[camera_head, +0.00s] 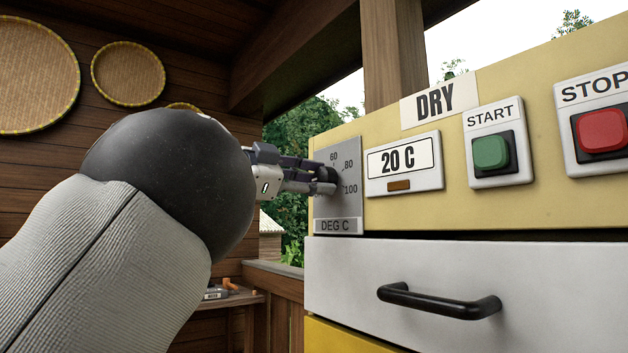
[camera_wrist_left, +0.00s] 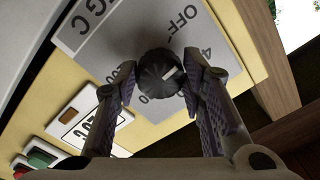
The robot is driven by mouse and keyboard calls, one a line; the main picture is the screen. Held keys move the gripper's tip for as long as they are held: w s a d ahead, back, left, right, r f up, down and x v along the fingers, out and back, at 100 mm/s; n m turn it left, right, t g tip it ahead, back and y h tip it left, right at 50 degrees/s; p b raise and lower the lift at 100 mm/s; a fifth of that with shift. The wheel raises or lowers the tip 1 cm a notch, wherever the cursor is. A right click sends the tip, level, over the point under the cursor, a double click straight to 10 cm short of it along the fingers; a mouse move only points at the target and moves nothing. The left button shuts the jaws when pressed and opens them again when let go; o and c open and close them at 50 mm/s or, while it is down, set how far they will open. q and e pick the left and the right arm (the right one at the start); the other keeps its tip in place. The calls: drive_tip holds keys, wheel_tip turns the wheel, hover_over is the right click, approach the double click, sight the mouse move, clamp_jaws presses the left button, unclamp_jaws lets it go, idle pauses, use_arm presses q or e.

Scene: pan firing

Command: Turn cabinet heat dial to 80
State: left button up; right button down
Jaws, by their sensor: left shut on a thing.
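The heat dial (camera_wrist_left: 160,72) is a black ribbed knob on a grey plate (camera_head: 337,212) marked DEG C, at the left end of the cabinet front. My left gripper (camera_head: 324,181) reaches it from the left and is shut on it, one finger on each side, as the left wrist view shows. In that view a white mark on the knob points right, towards a partly hidden label beginning with 4. In the head view the gripper hides most of the knob; 60, 80 and 100 show beside it. My right gripper is not in view.
Below is a white drawer with a black handle (camera_head: 438,300). A wooden post (camera_head: 394,50) stands behind the cabinet.

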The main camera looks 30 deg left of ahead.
use_arm(q)
drive_tip(key=m, duration=0.7)
drive_tip(key=shift+r, duration=0.1)
drive_tip(key=m, duration=0.8)
drive_tip(key=shift+r, duration=0.15)
drive_tip(key=m, duration=0.7)
drive_tip(key=shift+r+m, duration=0.1)
drive_tip(key=shift+m, duration=0.3)
drive_tip(key=m, duration=0.4)
drive_tip(key=shift+s+d, duration=0.1)
drive_tip(key=shift+m, duration=1.8)
drive_tip(key=shift+r+m, duration=0.1)
drive_tip(key=shift+m, duration=0.2)
